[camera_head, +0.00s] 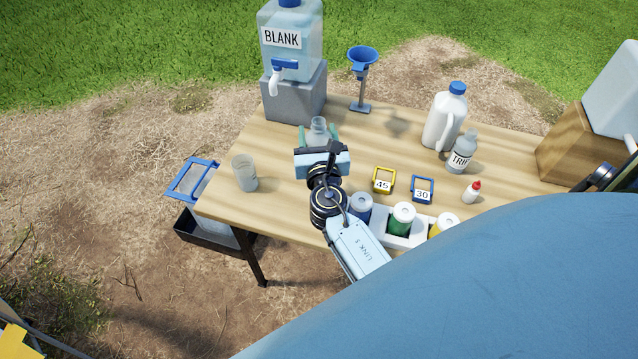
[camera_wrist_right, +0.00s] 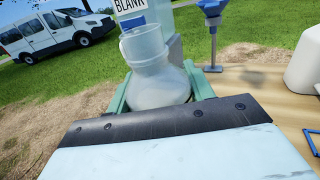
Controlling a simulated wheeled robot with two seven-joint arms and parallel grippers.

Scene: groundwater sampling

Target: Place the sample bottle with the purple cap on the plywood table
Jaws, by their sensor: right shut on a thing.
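My right gripper (camera_head: 318,137) is over the left half of the plywood table (camera_head: 275,150), its green fingers shut on a clear, open-necked bottle (camera_head: 319,126). In the right wrist view, the bottle (camera_wrist_right: 157,72) is upright or slightly tilted between the fingers, with no cap on its mouth. Its base is hidden behind the gripper, so I cannot tell whether it touches the table. No purple cap shows in either view. My left gripper is not in view.
A BLANK water container (camera_head: 290,55) on a grey block and a blue funnel stand (camera_head: 362,75) are behind. A clear cup (camera_head: 244,172) stands left. Some tabletop between cup and gripper is clear.

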